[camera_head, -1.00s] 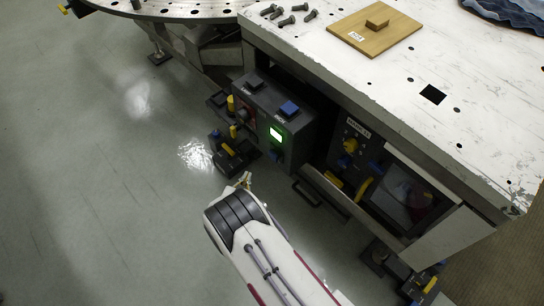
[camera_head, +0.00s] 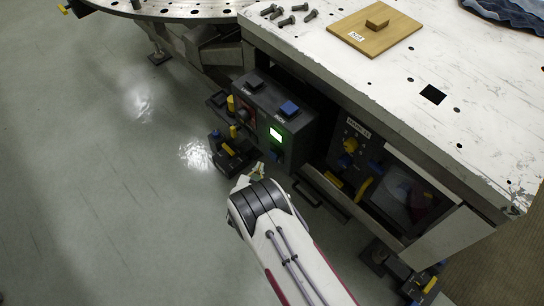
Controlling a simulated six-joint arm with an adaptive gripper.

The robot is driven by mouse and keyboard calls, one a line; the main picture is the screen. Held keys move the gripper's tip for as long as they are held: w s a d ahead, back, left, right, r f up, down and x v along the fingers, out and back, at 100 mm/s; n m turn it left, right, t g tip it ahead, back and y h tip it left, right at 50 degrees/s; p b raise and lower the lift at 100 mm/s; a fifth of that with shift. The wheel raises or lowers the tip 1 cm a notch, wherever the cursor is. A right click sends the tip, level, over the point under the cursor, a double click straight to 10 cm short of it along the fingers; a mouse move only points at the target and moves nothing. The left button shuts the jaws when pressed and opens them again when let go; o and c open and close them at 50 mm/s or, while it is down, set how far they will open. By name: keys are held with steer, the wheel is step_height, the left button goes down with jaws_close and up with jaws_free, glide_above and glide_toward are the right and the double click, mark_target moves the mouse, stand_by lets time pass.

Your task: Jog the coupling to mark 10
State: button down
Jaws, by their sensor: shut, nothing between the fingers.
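The round turret plate (camera_head: 190,11) with a ring of holes is cut off by the top left edge. I cannot make out a coupling or a mark 10 on it. A dark control box (camera_head: 297,140) hangs under the table's front edge. It has a blue button (camera_head: 289,108) on top, a dark button (camera_head: 254,82), a lit green display (camera_head: 276,135) and a blue part (camera_head: 274,155) below the display. My gripper (camera_head: 257,170) is shut and empty, in front of and below the box's display side. It is small and partly hidden by my wrist.
The white table (camera_head: 380,85) carries several bolts (camera_head: 287,20), a wooden board (camera_head: 375,38) with a small block, and blue cloth (camera_head: 510,8). A second panel (camera_head: 350,150) with a yellow knob and a dark screen (camera_head: 405,195) sit right. Open floor lies left.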

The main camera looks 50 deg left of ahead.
mark_target(270, 156)
steer(key=shift+w, duration=1.45)
steer(key=shift+w, duration=1.1)
stand_by(2.0)
steer(key=shift+s, duration=1.1)
steer(key=shift+s, duration=0.1)
steer(key=shift+s, duration=2.4)
